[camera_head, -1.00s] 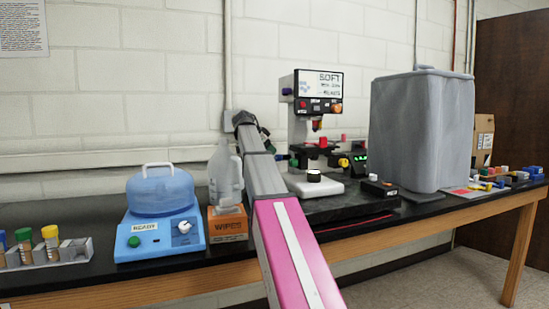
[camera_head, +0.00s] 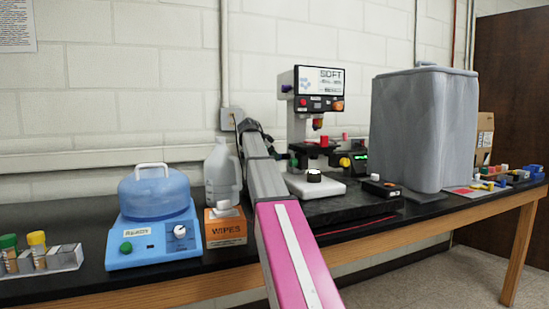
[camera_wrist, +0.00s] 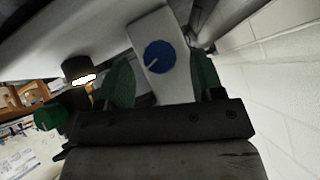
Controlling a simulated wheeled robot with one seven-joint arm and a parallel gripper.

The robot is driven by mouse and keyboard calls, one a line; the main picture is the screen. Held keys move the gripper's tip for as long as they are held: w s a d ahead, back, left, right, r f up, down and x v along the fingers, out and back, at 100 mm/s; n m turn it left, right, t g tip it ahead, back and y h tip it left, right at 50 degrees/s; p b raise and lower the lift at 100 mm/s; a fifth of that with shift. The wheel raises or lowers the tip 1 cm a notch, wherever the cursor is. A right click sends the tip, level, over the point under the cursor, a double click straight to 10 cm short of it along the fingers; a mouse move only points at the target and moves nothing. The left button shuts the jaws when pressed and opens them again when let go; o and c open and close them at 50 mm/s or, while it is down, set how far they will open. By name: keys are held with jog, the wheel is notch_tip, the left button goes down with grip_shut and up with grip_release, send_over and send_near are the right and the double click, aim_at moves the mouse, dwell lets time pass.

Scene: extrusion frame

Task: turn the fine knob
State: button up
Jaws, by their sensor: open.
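A round blue knob (camera_wrist: 159,57) with a white pointer line sits on a pale panel in the wrist view. I cannot read a label marking it as the fine knob. My gripper (camera_wrist: 162,77) is open, with a green-padded finger on each side of the blue knob in the picture. I cannot tell how much depth lies between fingertips and knob, and no contact shows. In the head view a small blue knob (camera_head: 287,88) is on the left side of the white instrument's head (camera_head: 319,90). My arm hides most of the gripper there.
The instrument also carries a green knob (camera_head: 293,161) and a yellow knob (camera_head: 344,162). Left of my arm stand a wipes box (camera_head: 225,228), a clear jug (camera_head: 221,177) and a blue device (camera_head: 153,240). A large grey covered block (camera_head: 424,130) stands right. The wall is close behind.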

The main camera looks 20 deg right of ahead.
jog(key=shift+x, duration=1)
jog(key=c, duration=0.9)
jog(key=shift+s, duration=0.1)
jog(key=shift+s+f+m+t+h, duration=0.1)
jog(key=shift+m+t+h, duration=0.15)
jog(key=shift+m+t, duration=1.05)
jog(key=shift+s+f+m+t+h, duration=0.2)
jog(key=shift+m+t, duration=0.5)
jog(key=shift+t, duration=1.2)
jog(key=shift+w+r+h, duration=0.1)
jog(key=shift+r+h, duration=0.05)
jog(key=shift+h, duration=0.1)
